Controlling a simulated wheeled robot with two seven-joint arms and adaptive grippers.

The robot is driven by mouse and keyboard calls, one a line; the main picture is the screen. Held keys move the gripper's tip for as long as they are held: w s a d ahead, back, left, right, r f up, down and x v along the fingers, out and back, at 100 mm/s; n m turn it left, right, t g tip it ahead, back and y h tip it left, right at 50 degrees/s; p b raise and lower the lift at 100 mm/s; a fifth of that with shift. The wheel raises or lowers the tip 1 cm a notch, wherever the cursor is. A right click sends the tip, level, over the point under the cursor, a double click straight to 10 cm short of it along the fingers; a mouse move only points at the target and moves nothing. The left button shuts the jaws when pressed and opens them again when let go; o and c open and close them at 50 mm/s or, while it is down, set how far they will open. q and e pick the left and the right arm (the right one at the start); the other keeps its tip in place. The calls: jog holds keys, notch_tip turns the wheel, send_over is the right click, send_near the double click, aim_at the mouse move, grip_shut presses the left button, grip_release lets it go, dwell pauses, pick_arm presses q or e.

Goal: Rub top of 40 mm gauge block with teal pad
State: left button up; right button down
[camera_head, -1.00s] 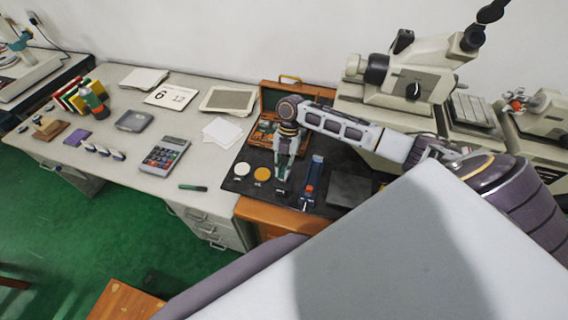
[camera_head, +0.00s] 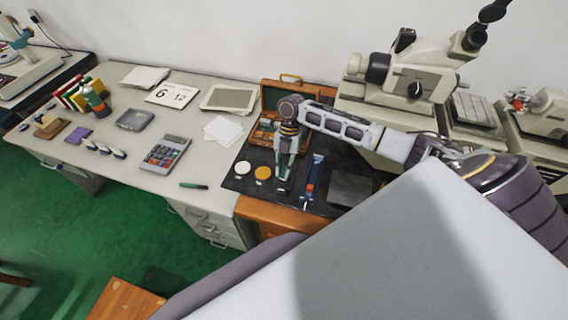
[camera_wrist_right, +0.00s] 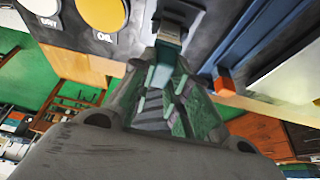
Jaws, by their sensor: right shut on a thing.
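My right gripper (camera_head: 284,178) points down over the dark mat and is shut on the teal pad, which shows between the fingers in the right wrist view (camera_wrist_right: 158,76). Just beyond the fingertips in that view is a small grey metal block (camera_wrist_right: 172,32), which looks like the gauge block. The pad's end is at or very near the block; I cannot tell if they touch. No size marking can be read on it. In the head view the fingers mostly hide the block. My left gripper is not in view.
A white disc (camera_head: 243,168) marked DRY and an orange disc (camera_head: 263,173) marked OIL lie left of the gripper. A long blue tool (camera_head: 315,178) lies close on its right. An open wooden case (camera_head: 284,97) stands behind. A dark plate (camera_head: 350,188) lies further right.

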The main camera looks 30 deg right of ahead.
jog(key=shift+w+d, duration=0.55)
jog(key=shift+d, duration=0.1)
dwell(0.5)
jog(key=shift+s+a, duration=0.6)
jog(key=shift+a, duration=0.05)
dwell(1.9)
jog(key=shift+w+d, duration=0.6)
jog(key=shift+d, duration=0.05)
dwell(1.0)
jog(key=shift+s+a, duration=0.25)
jog(key=shift+a, duration=0.05)
dwell(0.6)
jog(key=shift+r, duration=0.2)
jog(key=shift+r, duration=2.35)
